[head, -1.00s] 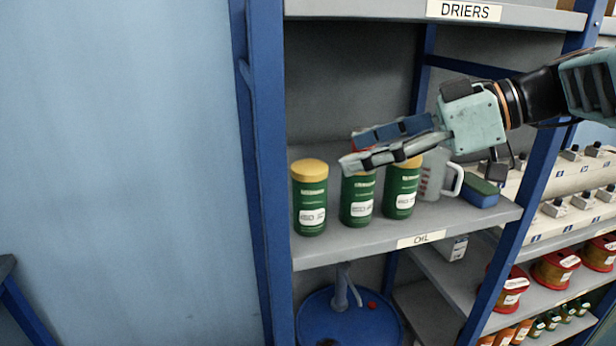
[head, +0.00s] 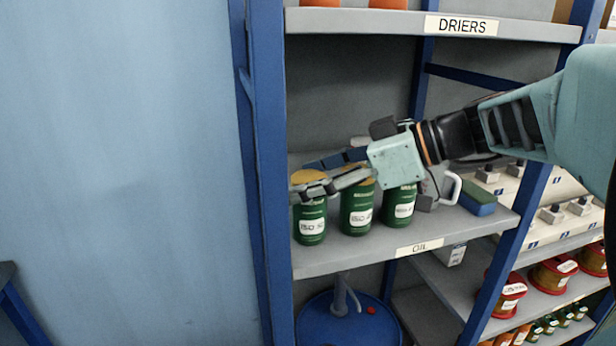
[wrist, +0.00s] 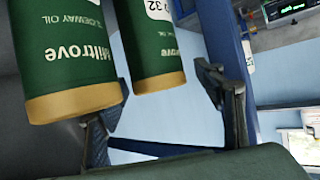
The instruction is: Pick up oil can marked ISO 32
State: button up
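Three green oil cans with yellow lids stand upright in a row on the shelf. The left can (head: 311,222) carries a white label that seems to read ISO 32. In the wrist view, seen upside down, the can marked 32 (wrist: 153,40) is the farther one. A nearer can (wrist: 65,55), reading Miltrove slideway oil, is to its left there. In the head view the middle can (head: 357,211) and right can (head: 400,205) are partly covered by my gripper (head: 308,175). My gripper is open and empty, its fingers spread around the left can's lid level. Contact cannot be told.
The shelf (head: 330,262) has an OIL label on its front edge. A blue post (head: 262,180) stands close left of the left can. The DRIERS shelf (head: 380,22) is above.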

grip_shut()
dwell(0.3)
jog(key=shift+r, duration=0.15)
